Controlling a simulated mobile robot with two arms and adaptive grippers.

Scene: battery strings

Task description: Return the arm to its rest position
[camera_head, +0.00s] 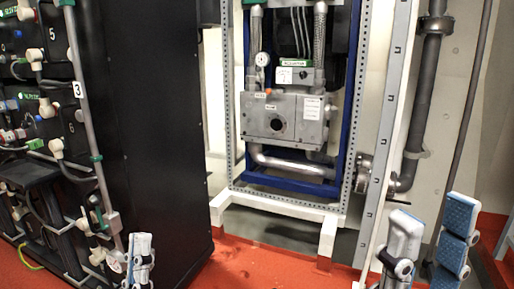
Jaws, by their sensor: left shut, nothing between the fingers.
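My left gripper (140,250) shows at the bottom left, its pale blue-and-white finger pads close together and nothing visible between them. The arms behind both grippers are mostly out of the picture.
A battery rack (79,90) with cables and pale connectors fills the left side, beside a black cabinet (150,130). A blue-framed unit with a grey metal box (282,118) stands behind. A white post (388,130) and dark pipe (424,90) are at right. Red floor (262,268) lies open between the grippers.

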